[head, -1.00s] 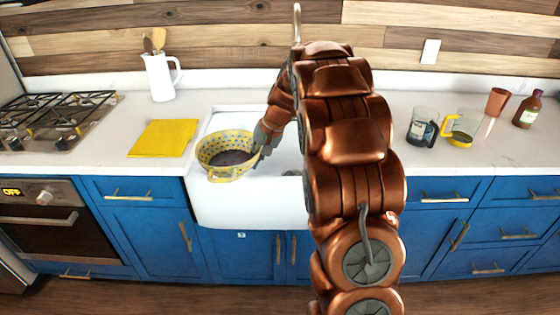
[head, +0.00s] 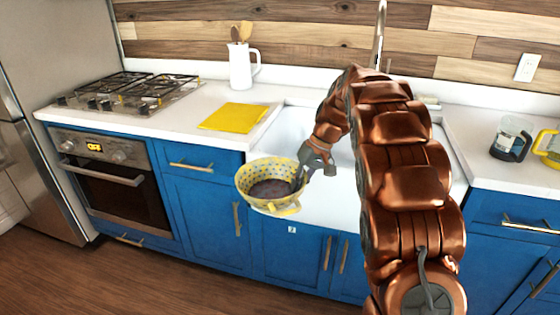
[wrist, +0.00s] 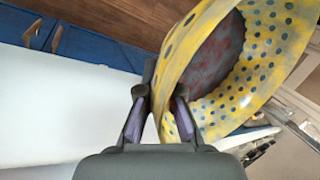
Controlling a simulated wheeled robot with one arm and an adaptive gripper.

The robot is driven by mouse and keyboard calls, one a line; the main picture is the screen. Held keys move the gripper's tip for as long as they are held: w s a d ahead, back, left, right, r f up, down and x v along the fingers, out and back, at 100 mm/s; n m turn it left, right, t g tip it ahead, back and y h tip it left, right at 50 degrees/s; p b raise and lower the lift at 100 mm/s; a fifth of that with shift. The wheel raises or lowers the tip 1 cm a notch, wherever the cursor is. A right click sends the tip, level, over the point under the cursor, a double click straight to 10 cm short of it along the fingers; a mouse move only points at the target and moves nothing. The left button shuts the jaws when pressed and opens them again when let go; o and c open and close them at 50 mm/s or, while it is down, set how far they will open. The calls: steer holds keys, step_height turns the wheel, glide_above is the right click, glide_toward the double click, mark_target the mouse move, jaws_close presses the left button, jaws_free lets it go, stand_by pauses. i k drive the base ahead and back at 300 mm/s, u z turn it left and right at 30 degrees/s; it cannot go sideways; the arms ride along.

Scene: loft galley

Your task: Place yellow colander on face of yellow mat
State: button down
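The yellow colander (head: 270,187), with dark holes and a dark inside bottom, is held in front of the sink's front edge. My gripper (head: 303,176) is shut on its right rim. In the wrist view the colander (wrist: 262,60) fills the upper right, and its wall lies between the two fingers of my gripper (wrist: 164,112). The yellow mat (head: 234,117) lies flat on the white counter left of the sink, behind and to the left of the colander. Nothing is on the mat.
A gas hob (head: 125,92) is left of the mat. A white jug (head: 241,66) with wooden utensils stands behind it. The white sink (head: 330,190) is under my arm. A glass jug (head: 511,140) stands at the right. The blue cabinets (head: 205,210) are below the counter.

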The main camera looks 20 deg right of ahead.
mark_target(228, 111)
steer(key=u, duration=3.25)
steer(key=k, duration=1.75)
steer(key=z, duration=1.45)
steer(key=i, duration=1.9)
steer(key=z, duration=0.05)
